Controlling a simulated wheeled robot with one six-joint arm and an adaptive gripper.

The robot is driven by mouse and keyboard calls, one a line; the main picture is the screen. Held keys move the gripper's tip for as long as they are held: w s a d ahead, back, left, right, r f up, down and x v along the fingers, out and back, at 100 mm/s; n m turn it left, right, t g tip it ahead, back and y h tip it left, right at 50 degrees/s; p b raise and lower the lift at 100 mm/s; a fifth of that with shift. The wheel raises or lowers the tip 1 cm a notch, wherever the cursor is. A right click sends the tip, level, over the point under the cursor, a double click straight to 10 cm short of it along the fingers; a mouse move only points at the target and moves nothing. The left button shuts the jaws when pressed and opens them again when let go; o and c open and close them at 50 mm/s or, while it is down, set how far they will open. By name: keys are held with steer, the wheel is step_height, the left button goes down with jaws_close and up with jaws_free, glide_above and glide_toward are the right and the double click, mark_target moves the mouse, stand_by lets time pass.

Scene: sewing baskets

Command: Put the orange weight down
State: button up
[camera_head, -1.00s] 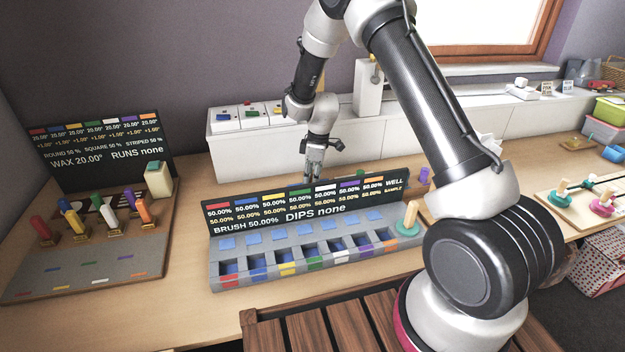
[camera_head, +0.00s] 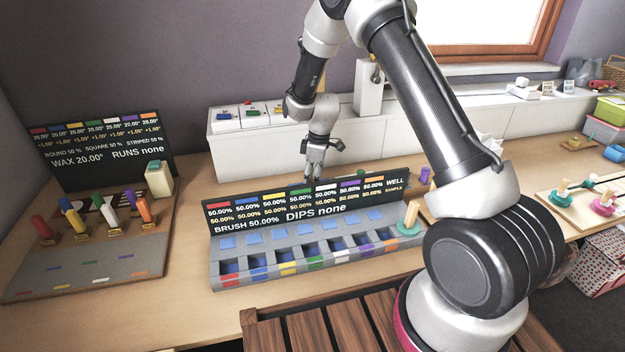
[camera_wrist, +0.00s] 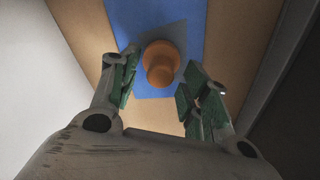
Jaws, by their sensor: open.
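The orange weight (camera_wrist: 161,62) shows in the wrist view as a round orange body with a narrower knob. It is over a blue mat (camera_wrist: 165,18), on or very near its end; I cannot tell contact for sure. My gripper (camera_wrist: 155,88) has its green-padded fingers spread on either side of the weight, with a gap showing at each side. In the head view my gripper (camera_head: 314,176) points down behind the black dips board (camera_head: 310,205), and the weight is hidden there.
The black board and the grey tray of wells (camera_head: 225,282) stand in front of my gripper. A long white cabinet (camera_head: 250,155) is close behind it. A wooden stand with a green base (camera_head: 409,220) is to the right. A rack of coloured sticks (camera_head: 160,215) is at the left.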

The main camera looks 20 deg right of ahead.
steer(key=s+d+r+m+t, duration=0.1)
steer(key=s+d+r+m, duration=0.2)
steer(key=r, duration=0.9)
steer(key=s+d+r, duration=0.3)
steer(key=s+r, duration=0.1)
steer(key=r, duration=0.7)
steer(key=s+d+r+m+t, duration=0.1)
steer(key=s+d+r+m, duration=0.2)
steer(key=s+r, duration=0.35)
steer(key=s+d+r+m+t, duration=0.1)
steer(key=s+d+r+m, duration=0.25)
steer(key=s, duration=0.65)
steer(key=s+d+m+h, duration=0.1)
steer(key=s+d+m, duration=0.1)
steer(key=s, duration=1.1)
steer(key=shift+d+r+m+t, duration=0.15)
steer(key=shift+r+m+t, duration=0.2)
steer(key=shift+m, duration=0.5)
